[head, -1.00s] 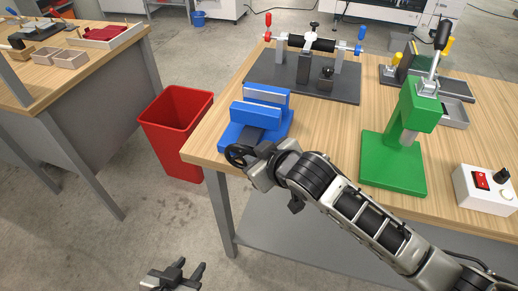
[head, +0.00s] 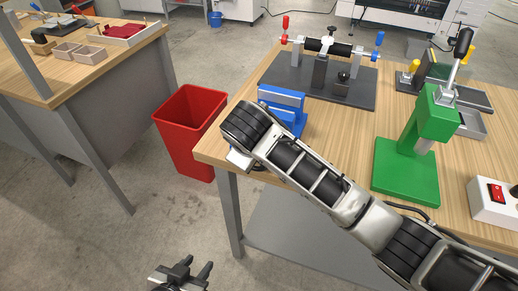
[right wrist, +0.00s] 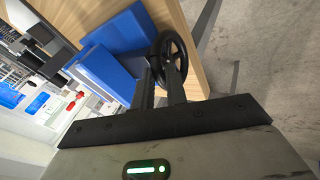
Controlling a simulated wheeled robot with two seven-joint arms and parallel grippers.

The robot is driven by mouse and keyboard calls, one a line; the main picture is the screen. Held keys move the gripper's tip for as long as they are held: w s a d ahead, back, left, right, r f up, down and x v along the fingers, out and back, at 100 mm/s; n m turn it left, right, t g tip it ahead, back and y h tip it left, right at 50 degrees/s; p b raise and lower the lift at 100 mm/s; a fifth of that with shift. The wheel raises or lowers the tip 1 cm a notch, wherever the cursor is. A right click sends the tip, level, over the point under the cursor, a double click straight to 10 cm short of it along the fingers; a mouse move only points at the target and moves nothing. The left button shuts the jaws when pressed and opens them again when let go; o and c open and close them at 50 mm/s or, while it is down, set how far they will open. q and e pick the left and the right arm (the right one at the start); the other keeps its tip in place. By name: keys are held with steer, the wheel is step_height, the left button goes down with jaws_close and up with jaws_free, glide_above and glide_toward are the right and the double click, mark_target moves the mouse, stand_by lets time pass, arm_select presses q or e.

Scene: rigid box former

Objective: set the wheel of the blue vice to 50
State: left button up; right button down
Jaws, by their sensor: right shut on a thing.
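The blue vice (head: 287,102) stands at the near left corner of the wooden table, and my right arm covers much of it in the head view. In the right wrist view the blue vice (right wrist: 115,62) shows with its black handwheel (right wrist: 171,42). My right gripper (right wrist: 161,72) is shut on the wheel's rim, with one finger on either side. The head view hides this gripper and the wheel behind the arm. No scale reading is legible. My left gripper (head: 197,265) is open and empty, low over the floor, away from the table.
A green press (head: 408,165) and a white box with a red switch (head: 490,198) stand right of the vice. A dark fixture (head: 315,85) stands behind it. A red bin (head: 188,130) is on the floor left of the table.

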steer(key=shift+w+r, duration=0.15)
steer(key=shift+r, duration=0.05)
stand_by(0.3)
steer(key=c, duration=1.5)
jaws_free()
steer(key=shift+o, duration=0.2)
steer(key=shift+f, duration=0.1)
steer(key=v, duration=1.6)
steer(key=shift+a, duration=0.2)
steer(key=shift+f, duration=0.1)
